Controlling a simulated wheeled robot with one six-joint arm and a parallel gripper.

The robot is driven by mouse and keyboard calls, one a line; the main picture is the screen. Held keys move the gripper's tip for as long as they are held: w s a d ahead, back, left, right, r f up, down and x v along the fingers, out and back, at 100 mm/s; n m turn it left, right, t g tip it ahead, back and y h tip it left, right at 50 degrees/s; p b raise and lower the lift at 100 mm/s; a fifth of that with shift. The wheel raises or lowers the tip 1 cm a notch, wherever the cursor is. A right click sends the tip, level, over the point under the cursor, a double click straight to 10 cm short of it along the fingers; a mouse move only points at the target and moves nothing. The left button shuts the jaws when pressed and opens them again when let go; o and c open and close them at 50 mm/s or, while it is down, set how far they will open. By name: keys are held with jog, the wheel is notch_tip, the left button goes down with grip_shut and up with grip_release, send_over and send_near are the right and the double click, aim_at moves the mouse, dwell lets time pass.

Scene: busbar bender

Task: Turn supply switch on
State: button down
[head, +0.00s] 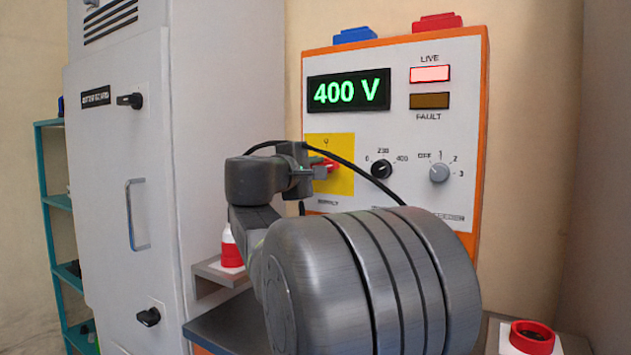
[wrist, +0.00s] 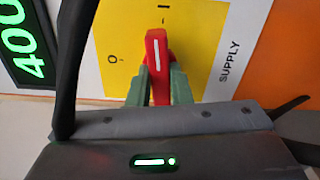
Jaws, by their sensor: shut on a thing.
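The supply switch is a red handle (wrist: 156,55) with a white line on a yellow plate (wrist: 195,45) marked SUPPLY. In the wrist view its white line points up toward the I mark, away from the O mark at left. My gripper (wrist: 159,82) has its two grey-green fingers on either side of the handle and is shut on it. In the head view my gripper (head: 318,171) reaches the yellow plate (head: 343,150), and my wrist hides part of the handle.
The panel display (head: 348,91) reads 400 V. The LIVE lamp (head: 430,73) is lit bright; the FAULT lamp (head: 429,100) is dull amber. A black knob (head: 381,169) and a grey knob (head: 439,172) sit right of the switch. A grey cabinet (head: 115,220) stands at left.

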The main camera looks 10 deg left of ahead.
jog(key=shift+f+m+b, duration=0.1)
jog(key=shift+m+b, duration=0.55)
jog(key=shift+m, duration=0.25)
jog(key=c, duration=1.3)
grip_release()
jog(key=p+v, duration=0.2)
jog(key=v, duration=1.2)
jog(key=shift+w, duration=0.1)
jog(key=b+x, duration=0.2)
jog(key=x, duration=1.1)
jog(key=shift+w+d, duration=0.2)
jog(key=shift+w, duration=0.15)
